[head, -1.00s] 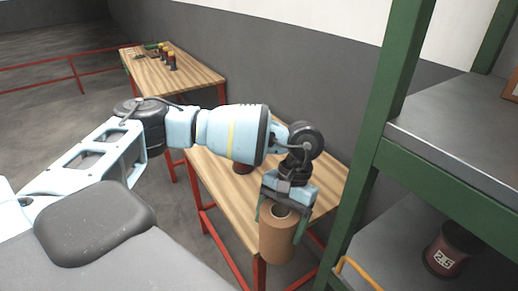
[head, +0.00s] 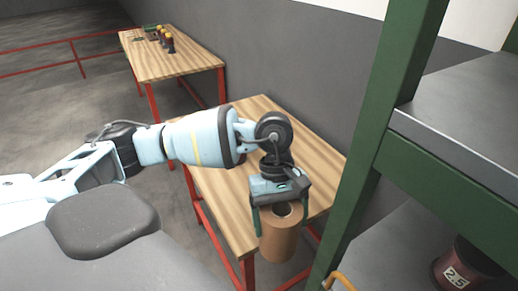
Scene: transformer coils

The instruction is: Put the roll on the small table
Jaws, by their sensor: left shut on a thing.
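The roll (head: 279,242) is a brown cylinder with a dark hole in its top. My left gripper (head: 281,222) is shut on the roll from above, with a green finger visible on its left side. The roll hangs upright in front of the near edge of a wood-topped table with red legs (head: 222,199); whether it touches the table cannot be told. My left arm crosses over this table and hides part of its top. My right gripper is not in view.
A green-framed shelf (head: 375,130) with grey boards stands close on the right. A dark red spool marked 2.5 (head: 458,272) sits on its lower board. A second wooden table (head: 180,62) with several small items stands farther back. The near table's far part is bare.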

